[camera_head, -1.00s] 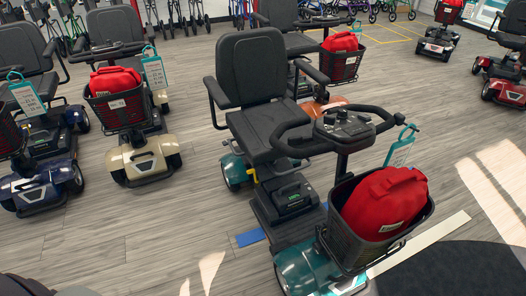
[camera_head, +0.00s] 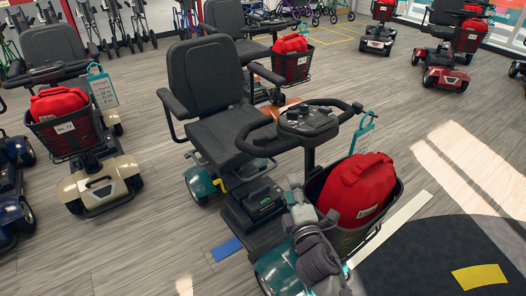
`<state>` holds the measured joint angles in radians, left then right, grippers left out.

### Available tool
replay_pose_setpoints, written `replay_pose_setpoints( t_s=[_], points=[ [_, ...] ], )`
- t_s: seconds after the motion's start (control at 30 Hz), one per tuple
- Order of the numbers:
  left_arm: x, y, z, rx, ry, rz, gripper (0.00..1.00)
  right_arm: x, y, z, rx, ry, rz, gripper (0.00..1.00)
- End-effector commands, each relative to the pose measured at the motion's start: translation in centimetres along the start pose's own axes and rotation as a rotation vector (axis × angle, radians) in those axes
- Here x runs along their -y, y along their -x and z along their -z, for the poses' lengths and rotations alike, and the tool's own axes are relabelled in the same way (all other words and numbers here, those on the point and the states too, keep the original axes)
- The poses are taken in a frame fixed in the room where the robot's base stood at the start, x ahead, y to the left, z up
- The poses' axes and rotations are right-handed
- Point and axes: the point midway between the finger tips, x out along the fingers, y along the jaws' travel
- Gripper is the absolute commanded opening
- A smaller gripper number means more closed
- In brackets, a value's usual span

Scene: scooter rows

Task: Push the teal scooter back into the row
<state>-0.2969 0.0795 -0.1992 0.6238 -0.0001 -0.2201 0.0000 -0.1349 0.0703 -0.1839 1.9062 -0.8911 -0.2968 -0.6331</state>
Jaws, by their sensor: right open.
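The teal scooter (camera_head: 199,183) stands in the middle of the view, upright, with a dark grey seat, black handlebars and a teal front end. A red bag (camera_head: 357,190) sits in its black front basket (camera_head: 339,241), and a teal-edged tag hangs at the handlebar. My right gripper (camera_head: 294,190) is open in front of the scooter, between the basket and the battery box. It overlaps the basket's left edge in the picture; I cannot tell whether it touches. My right wrist and arm hide part of the front end. My left gripper is out of view.
A beige scooter (camera_head: 100,187) stands at the left, with a blue one partly cut off beside it. An orange scooter is half hidden behind the teal one. A blue floor strip (camera_head: 226,250), a white strip (camera_head: 391,229) and a dark mat (camera_head: 440,262) lie nearby.

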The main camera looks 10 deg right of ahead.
Motion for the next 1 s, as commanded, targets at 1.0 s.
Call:
replay_pose_setpoints(
  t_s=[1.0],
  points=[
    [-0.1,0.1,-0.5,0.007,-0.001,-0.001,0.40,-2.6,-13.6,-0.1,0.006,0.034,-0.045,0.57]
  ],
)
